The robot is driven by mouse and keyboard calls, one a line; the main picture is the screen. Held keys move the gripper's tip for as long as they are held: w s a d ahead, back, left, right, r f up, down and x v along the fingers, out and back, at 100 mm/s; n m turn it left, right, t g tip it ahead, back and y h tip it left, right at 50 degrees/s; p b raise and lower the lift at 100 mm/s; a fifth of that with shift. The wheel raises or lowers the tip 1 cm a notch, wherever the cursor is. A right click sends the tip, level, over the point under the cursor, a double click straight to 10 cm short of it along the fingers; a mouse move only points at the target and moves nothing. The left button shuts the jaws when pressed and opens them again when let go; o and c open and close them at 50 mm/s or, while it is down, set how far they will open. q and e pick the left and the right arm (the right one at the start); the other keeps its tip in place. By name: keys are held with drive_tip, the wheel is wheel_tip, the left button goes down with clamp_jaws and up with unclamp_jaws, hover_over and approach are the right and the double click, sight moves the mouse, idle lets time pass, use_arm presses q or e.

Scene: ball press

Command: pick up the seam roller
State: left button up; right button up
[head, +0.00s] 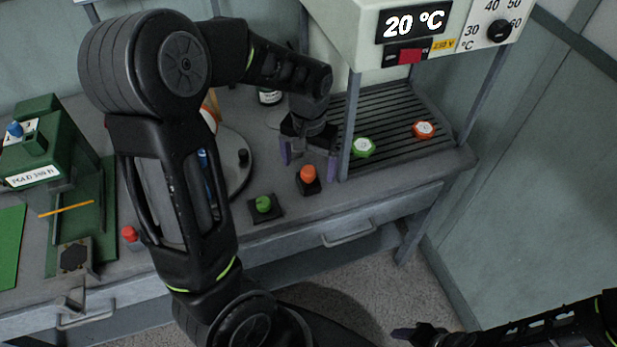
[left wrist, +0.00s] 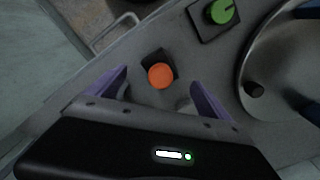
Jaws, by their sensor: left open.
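No piece is clearly recognisable to me as the seam roller. An upright orange-topped piece on a black square base (head: 308,175) stands near the bench's front edge; I cannot tell whether it is the roller. My left gripper (head: 307,156) is open just behind and above it, purple fingers pointing down. In the left wrist view the orange top (left wrist: 160,76) shows between and beyond the open fingers (left wrist: 159,82), with nothing held. My right gripper (head: 418,333) is low at the bottom right, away from the bench, partly cut off; its opening is unclear.
A green knob on a black base (head: 264,205) is left of the orange piece. A round grey plate (head: 236,172) is partly behind my left arm. The heater's posts (head: 346,135) and slatted grille (head: 395,110), holding green and orange discs, stand close right. A green machine (head: 60,150) is far left.

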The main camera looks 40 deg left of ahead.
sight(308, 178)
use_arm(q)
wheel_tip(308, 178, down, 5)
drive_tip(key=shift+s+f+p, duration=0.1)
drive_tip(key=shift+f+p, duration=0.05)
drive_tip(key=shift+p, duration=0.3)
drive_tip(key=shift+c, duration=0.3)
idle(0.3)
drive_tip(key=c, duration=1.8)
wheel_tip(308, 178, up, 10)
drive_tip(key=shift+r+b, duration=0.1)
drive_tip(key=shift+b, duration=0.25)
